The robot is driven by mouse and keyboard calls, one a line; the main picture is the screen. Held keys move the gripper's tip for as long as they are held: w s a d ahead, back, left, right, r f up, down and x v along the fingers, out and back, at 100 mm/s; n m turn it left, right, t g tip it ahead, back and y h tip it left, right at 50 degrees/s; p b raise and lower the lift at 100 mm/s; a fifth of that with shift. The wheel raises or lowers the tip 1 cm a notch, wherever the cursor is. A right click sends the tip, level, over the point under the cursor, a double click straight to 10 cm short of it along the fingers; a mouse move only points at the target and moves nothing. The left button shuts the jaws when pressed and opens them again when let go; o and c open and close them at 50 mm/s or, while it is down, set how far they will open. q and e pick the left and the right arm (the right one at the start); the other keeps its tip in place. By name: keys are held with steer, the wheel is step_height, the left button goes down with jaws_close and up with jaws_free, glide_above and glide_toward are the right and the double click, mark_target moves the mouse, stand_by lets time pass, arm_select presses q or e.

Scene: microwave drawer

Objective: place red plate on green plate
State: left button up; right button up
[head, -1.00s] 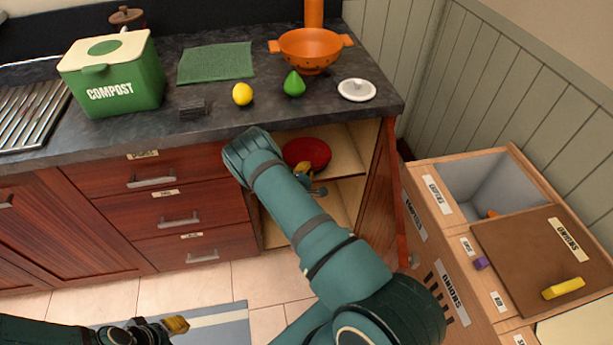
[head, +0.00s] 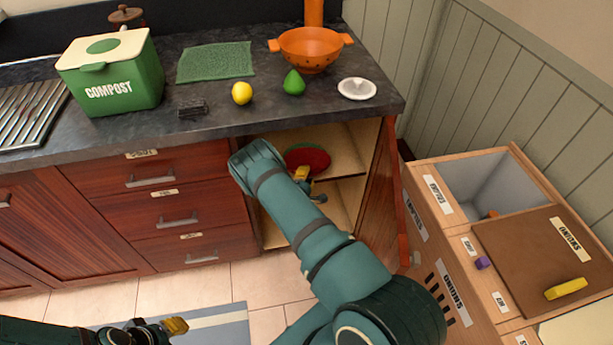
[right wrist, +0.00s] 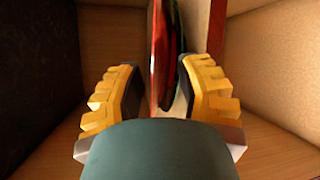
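A red plate (head: 300,157) lies in the open cabinet on its upper shelf. A green rim, the green plate (head: 326,164), shows along its right edge. My right gripper (head: 303,180) is at the front of the plates, partly hidden by my arm. In the right wrist view its yellow fingers (right wrist: 158,95) are spread apart, with the red plate (right wrist: 156,55) seen edge-on between them and a gap on either side. The green plate (right wrist: 173,45) is close beside the red one there; exact contact is unclear. My left gripper (head: 172,327) is at the bottom left, its fingers not clearly visible.
The cabinet door (head: 378,215) stands open right of my right arm. The countertop (head: 215,125) above carries a compost bin (head: 115,75), a lemon (head: 242,93) and an orange colander (head: 311,50). A wooden bin unit (head: 440,200) stands at the right.

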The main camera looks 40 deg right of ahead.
steer(key=shift+r, duration=0.1)
steer(key=s+a+m+g+y+p, duration=0.15)
steer(key=s+a+m+y, duration=0.3)
steer(key=a, duration=0.65)
steer(key=s+a+m+g+y+p, duration=0.1)
steer(key=s+a+m+g+y, duration=0.15)
steer(key=s+a+y, duration=0.6)
steer(key=s+a+r+m+g+y, duration=0.1)
steer(key=s+a+r, duration=0.3)
steer(key=a, duration=0.5)
steer(key=s+a+r+m+g+y, duration=0.2)
steer(key=a+r, duration=0.4)
steer(key=a, duration=0.3)
steer(key=shift+s+a+r+m+y, duration=0.25)
steer(key=shift+s+m+y, duration=0.5)
steer(key=shift+s, duration=0.45)
